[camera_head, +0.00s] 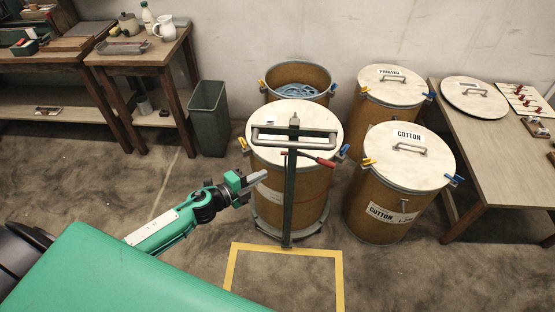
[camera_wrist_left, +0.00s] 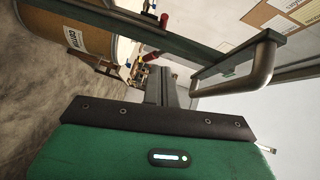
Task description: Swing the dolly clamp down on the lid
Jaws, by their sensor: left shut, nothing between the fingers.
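The dolly (camera_head: 287,233) carries a brown drum (camera_head: 300,185) with a pale lid (camera_head: 275,108). A green upright post (camera_head: 290,195) stands at the drum's near side. The clamp (camera_head: 325,132), a grey metal frame, shows across the lid; I cannot tell its gap to the lid. A red-handled lever (camera_head: 318,161) sits by the post. My left gripper (camera_head: 262,177) is shut and empty, left of the post and below lid level. In the left wrist view, its fingers (camera_wrist_left: 160,85) point toward a green bar (camera_wrist_left: 120,33), with a bent metal handle (camera_wrist_left: 255,70) at the right. My right gripper is not in view.
An open drum with blue contents (camera_head: 297,78) stands behind. Two lidded drums (camera_head: 390,85) (camera_head: 390,205) stand close at the right, beside a table (camera_head: 480,150). A green bin (camera_head: 208,118) stands at the left. Yellow floor tape (camera_head: 285,248) marks the front.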

